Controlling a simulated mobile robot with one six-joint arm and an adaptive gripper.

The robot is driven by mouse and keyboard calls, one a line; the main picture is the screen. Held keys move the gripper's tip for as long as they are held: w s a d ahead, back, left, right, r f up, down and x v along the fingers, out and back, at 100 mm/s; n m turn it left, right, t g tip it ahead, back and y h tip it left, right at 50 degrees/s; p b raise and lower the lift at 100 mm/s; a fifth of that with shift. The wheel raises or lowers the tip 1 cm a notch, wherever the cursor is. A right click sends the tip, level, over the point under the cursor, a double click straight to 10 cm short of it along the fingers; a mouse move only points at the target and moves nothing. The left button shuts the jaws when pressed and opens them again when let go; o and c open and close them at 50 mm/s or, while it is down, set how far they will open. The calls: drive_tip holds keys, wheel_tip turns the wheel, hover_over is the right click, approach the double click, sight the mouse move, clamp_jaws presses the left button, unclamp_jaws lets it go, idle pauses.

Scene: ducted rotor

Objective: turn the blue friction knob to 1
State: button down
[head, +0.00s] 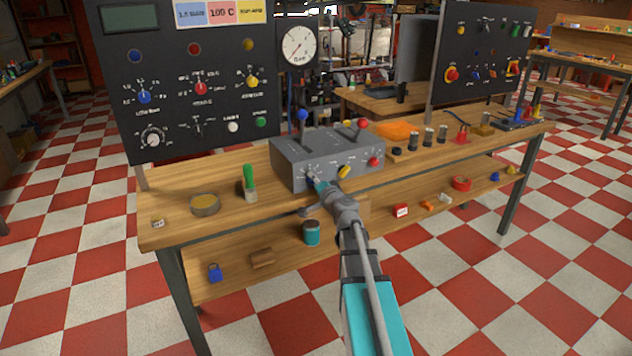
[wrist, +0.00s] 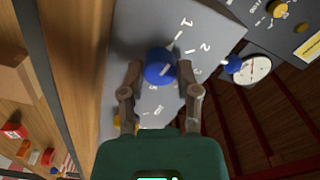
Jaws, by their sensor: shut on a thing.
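The blue friction knob (wrist: 158,68) sits on the face of a grey control box (head: 325,157) on the workbench. In the wrist view it lies between my two fingers, and my gripper (wrist: 160,86) is shut on it. Printed numbers 1 and 2 with white tick marks show beside the knob in that view. In the head view my gripper (head: 318,186) reaches the left part of the box's front face and mostly hides the knob.
A yellow knob (head: 345,171) and a red knob (head: 374,161) are to the right on the box face. A blue-balled lever (head: 302,114) and a red-balled lever (head: 363,124) rise from its top. A green-handled tool (head: 249,180) stands left. A black panel (head: 190,75) stands behind.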

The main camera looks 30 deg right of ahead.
drive_tip(key=shift+c, duration=1.7)
unclamp_jaws()
drive_tip(key=shift+s, duration=0.1)
drive_tip(key=s, duration=1.2)
drive_tip(key=shift+d, duration=0.2)
drive_tip(key=shift+w+a, duration=0.1)
